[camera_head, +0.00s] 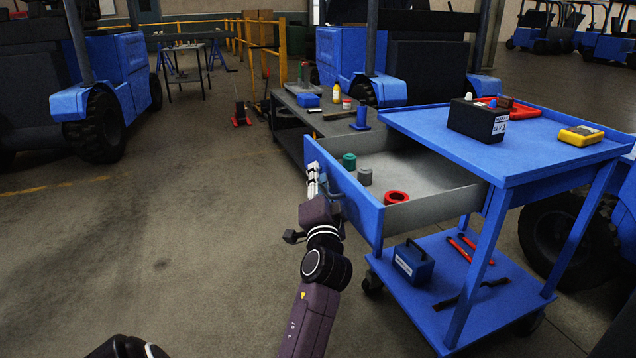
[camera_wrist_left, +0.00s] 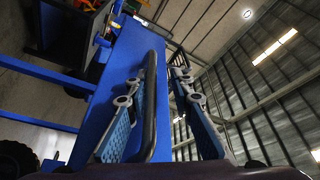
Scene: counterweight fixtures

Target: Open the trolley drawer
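The blue trolley (camera_head: 430,125) stands at the right. Its grey-lined drawer (camera_head: 440,180) is pulled far out to the left, with its blue front panel (camera_head: 350,200) facing my left arm. My left gripper (camera_head: 313,180) is at the outer side of this panel. In the left wrist view, the dark bar handle (camera_wrist_left: 152,100) runs between the two fingers of my left gripper (camera_wrist_left: 160,85), closer to the left finger. A gap shows between the bar and the right finger, so the gripper looks open around the handle. My right gripper is not in view.
The drawer holds a green piece (camera_head: 349,160), a grey piece (camera_head: 365,177) and a red ring (camera_head: 396,197). A black box (camera_head: 476,121) and a yellow device (camera_head: 580,136) sit on the trolley top. A low bench (camera_head: 325,125) stands behind the drawer. The floor at left is clear.

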